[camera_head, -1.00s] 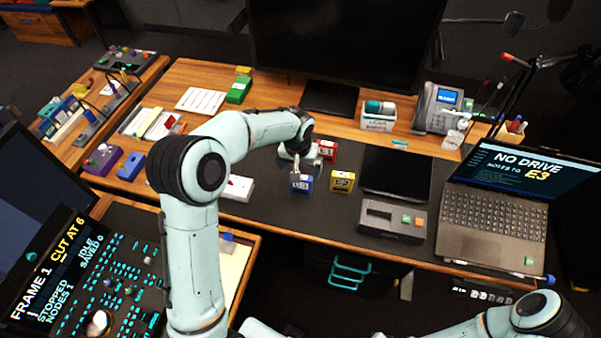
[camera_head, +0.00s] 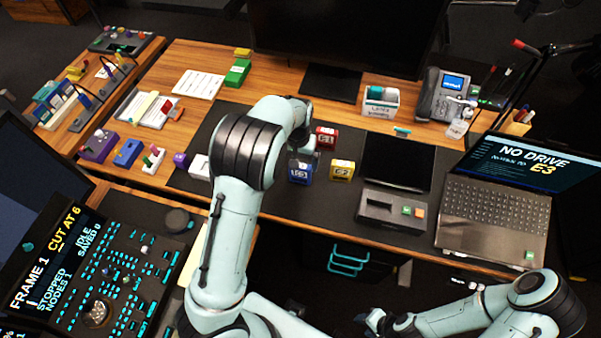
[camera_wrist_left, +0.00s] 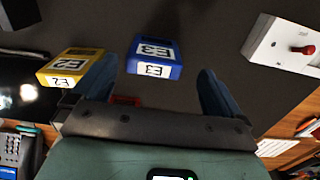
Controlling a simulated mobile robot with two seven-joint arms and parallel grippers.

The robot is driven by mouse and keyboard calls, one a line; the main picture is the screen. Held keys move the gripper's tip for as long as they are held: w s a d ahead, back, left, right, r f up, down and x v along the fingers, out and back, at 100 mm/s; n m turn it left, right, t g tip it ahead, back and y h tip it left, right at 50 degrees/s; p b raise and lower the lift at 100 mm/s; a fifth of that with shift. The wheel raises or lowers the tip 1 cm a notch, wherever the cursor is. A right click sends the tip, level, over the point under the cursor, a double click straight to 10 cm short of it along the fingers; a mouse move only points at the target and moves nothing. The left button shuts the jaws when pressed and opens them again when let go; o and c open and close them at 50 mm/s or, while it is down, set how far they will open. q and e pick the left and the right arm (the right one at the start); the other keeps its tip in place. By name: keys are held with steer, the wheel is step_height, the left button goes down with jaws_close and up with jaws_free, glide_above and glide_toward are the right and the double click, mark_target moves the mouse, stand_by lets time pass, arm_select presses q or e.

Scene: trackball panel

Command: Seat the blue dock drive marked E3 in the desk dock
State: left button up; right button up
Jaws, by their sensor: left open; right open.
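The blue drive marked E3 (camera_head: 300,172) stands upright on the dark desk mat, left of the yellow drive (camera_head: 342,170). In the left wrist view the blue drive (camera_wrist_left: 155,58) shows its E3 labels just ahead of the fingers. My left gripper (camera_wrist_left: 158,88) is open and empty, its fingers spread to either side of the drive's line, apart from it. In the head view its arm hides most of it, just behind the drive. The grey desk dock (camera_head: 376,209), with an empty-looking dark slot, lies to the right. My right gripper (camera_head: 376,321) is open at the lower edge.
A red drive (camera_head: 325,138) stands behind the blue one. The yellow drive (camera_wrist_left: 68,66) is close beside my left finger in the wrist view. A laptop (camera_head: 495,205) showing "NO DRIVE" and E3 is right of the dock. A white switch box (camera_wrist_left: 285,45) is also near.

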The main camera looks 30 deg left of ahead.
mark_target(300, 173)
arm_select(q)
steer(key=f, duration=0.8)
steer(key=shift+w+d, duration=0.2)
steer(key=shift+d, duration=0.05)
steer(key=shift+r, duration=0.1)
steer(key=c, duration=1.1)
steer(key=shift+r, duration=0.1)
